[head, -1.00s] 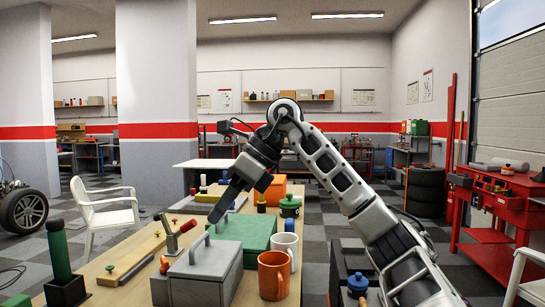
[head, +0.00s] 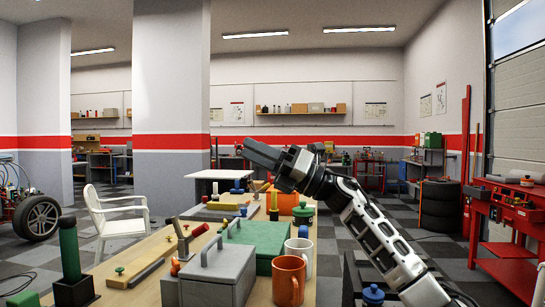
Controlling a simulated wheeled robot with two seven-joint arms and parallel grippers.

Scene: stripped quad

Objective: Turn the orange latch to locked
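A small orange piece (head: 175,266) shows on the table just left of the grey lidded box, which hides part of it. I cannot tell for sure that it is the latch or how it is turned. My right gripper (head: 262,155) is raised well above the table, pointing up and to the left, apart from everything. Its fingers show as one dark block, so I cannot see whether they are apart. My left gripper is not in view.
A grey box (head: 220,276), green box (head: 258,238), orange mug (head: 289,280) and white mug (head: 299,255) crowd the table's right side. A red-handled lever (head: 186,238), wooden board (head: 138,264) and green-handled post (head: 70,252) stand left. A white chair (head: 120,222) stands beyond.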

